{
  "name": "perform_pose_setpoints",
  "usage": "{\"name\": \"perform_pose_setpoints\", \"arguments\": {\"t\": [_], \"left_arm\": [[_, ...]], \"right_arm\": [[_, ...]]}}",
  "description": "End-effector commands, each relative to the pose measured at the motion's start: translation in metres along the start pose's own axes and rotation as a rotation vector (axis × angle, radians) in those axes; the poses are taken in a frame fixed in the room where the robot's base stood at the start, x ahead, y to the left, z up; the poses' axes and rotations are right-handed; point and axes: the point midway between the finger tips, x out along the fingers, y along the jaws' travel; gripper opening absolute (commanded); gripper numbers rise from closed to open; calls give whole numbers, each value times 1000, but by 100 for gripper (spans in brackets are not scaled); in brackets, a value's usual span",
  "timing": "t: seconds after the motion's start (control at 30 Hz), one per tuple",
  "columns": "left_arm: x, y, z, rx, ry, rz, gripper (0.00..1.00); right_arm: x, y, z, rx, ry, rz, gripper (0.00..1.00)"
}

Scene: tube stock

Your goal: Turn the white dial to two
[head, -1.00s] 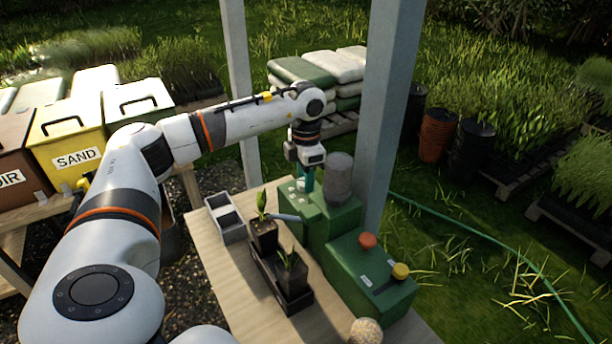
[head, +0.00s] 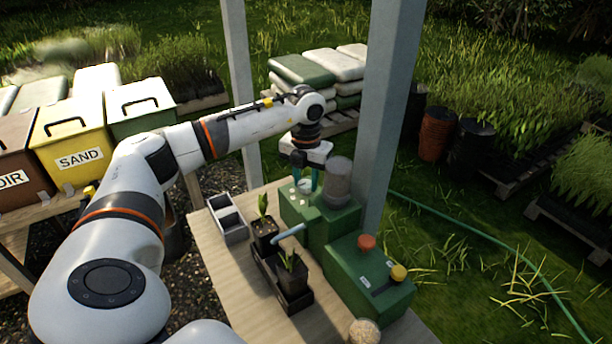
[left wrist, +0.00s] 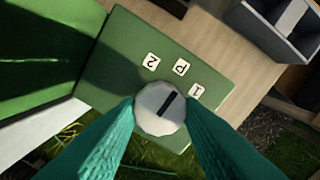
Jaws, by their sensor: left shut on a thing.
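The white dial (left wrist: 160,110) sits on a green box (left wrist: 125,60), with a black pointer mark aimed at the tile P (left wrist: 181,68). The tile 2 (left wrist: 150,62) lies left of P and the tile 1 (left wrist: 197,90) lies right of it. My left gripper (left wrist: 160,104) has its teal fingers on both sides of the dial, shut on it. In the head view my left gripper (head: 305,182) points down over the green box (head: 296,208) at the far end of the bench. My right gripper is not in view.
A grey cylinder (head: 337,182) stands close beside my gripper, with a metal post (head: 385,110) behind it. A light-blue arm (head: 290,233) reaches over potted seedlings (head: 265,231). A green box with red and yellow knobs (head: 368,283) stands nearer. A grey divided tray (head: 228,217) is left.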

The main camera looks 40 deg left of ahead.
Motion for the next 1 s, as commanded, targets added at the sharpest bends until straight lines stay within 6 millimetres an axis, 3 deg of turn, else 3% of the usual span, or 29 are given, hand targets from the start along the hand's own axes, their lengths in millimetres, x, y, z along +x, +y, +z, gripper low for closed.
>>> {"name": "perform_pose_setpoints", "arguments": {"t": [0.6,1.0], "left_arm": [[-3,-2,-1,-562,5,2,11],[-3,-3,-1,-768,6,3,11]], "right_arm": [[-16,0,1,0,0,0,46],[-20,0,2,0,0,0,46]]}}
